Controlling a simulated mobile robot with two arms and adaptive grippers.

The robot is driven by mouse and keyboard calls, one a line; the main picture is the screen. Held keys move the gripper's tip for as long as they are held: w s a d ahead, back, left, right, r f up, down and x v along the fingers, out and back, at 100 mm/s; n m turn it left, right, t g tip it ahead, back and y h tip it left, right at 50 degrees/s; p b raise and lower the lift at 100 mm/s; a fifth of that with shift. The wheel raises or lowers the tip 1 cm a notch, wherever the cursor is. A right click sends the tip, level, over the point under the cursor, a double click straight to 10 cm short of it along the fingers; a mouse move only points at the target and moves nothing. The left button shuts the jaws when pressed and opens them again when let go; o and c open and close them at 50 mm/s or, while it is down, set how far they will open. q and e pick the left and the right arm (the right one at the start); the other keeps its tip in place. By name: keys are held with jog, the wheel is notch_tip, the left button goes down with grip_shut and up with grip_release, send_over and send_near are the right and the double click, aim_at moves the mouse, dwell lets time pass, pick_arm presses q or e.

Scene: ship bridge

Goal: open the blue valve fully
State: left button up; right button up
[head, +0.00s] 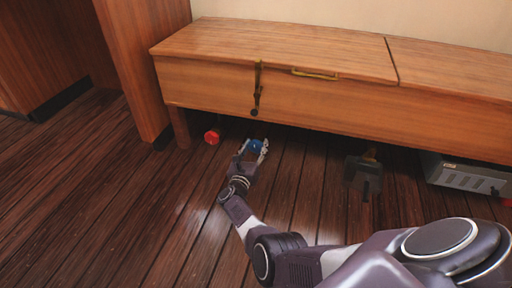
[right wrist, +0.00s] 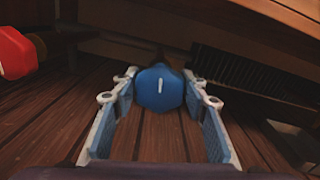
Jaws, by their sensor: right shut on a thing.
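The blue valve (head: 254,146) sits low under the front edge of the wooden bench. In the right wrist view its blue knob (right wrist: 160,88) faces me, with a short white mark standing nearly upright on it. My right gripper (head: 254,150) reaches the knob from the front. It is shut on the knob, with one finger on each side; the fingertips (right wrist: 163,94) also show in the right wrist view. The pipe behind the knob is mostly hidden. My left gripper is not in view.
A red valve knob (head: 211,136) is left of the blue one; it also shows in the wrist view (right wrist: 14,52). The wooden bench (head: 330,100) overhangs both. A dark object (head: 363,173) and a grey box (head: 465,176) are under it at right. The floor in front is clear.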

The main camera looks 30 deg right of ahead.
jog(key=n, duration=0.3)
jog(key=shift+n+b, duration=0.35)
jog(key=shift+n, duration=0.05)
jog(key=n, duration=0.4)
jog(key=shift+w+a+f, duration=0.1)
jog(key=n, duration=0.5)
jog(key=shift+f, duration=0.1)
jog(key=n, duration=0.4)
jog(key=shift+n, duration=0.3)
jog(key=n, duration=0.4)
jog(key=shift+f+n, duration=0.2)
jog(key=shift+n, duration=0.1)
jog(key=n, duration=0.3)
jog(key=shift+n, duration=0.3)
jog(key=n, duration=0.4)
jog(key=shift+f+p, duration=0.1)
jog(key=shift+p, duration=0.3)
jog(key=shift+n, duration=2)
